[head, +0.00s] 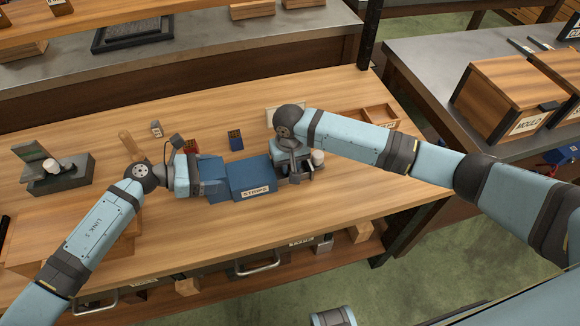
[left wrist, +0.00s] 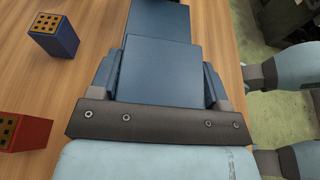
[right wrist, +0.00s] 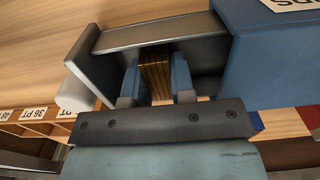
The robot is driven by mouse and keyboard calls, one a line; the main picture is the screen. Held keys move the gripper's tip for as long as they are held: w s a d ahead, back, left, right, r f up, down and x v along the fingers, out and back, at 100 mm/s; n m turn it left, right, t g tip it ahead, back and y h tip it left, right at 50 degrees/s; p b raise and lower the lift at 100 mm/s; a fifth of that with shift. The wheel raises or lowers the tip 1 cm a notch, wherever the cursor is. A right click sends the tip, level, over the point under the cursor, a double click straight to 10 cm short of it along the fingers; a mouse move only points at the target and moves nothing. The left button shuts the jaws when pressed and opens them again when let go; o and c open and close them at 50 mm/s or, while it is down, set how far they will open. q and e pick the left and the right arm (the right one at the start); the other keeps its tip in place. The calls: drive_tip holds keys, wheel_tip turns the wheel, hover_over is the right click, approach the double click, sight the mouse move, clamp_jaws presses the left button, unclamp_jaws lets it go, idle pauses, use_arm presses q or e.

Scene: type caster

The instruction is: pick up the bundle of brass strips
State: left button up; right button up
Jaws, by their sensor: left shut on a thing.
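The blue box labelled STRIPS (head: 251,190) lies on the wooden bench, with a narrower blue part (left wrist: 158,75) at its left end. My left gripper (head: 212,179) is shut on that narrower part, with one finger on each side. A grey open tray (right wrist: 150,34) adjoins the box's other end. The bundle of brass strips (right wrist: 156,76) stands in the tray, between the fingers of my right gripper (right wrist: 157,85). I cannot tell whether both fingers press on it. In the head view my right gripper (head: 293,165) mostly hides the bundle.
A shallow wooden compartment tray (head: 381,114) is at the back right. A grey metal device (head: 58,177) stands at the far left. The bench front is mostly clear.

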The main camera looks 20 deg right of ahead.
clamp_jaws()
drive_tip(key=shift+r, duration=0.1)
wheel_tip(320, 180, up, 10)
drive_tip(key=shift+f, duration=0.1)
idle(0.4)
use_arm(q)
drive_tip(key=o, duration=1)
drive_tip(key=v, duration=1.2)
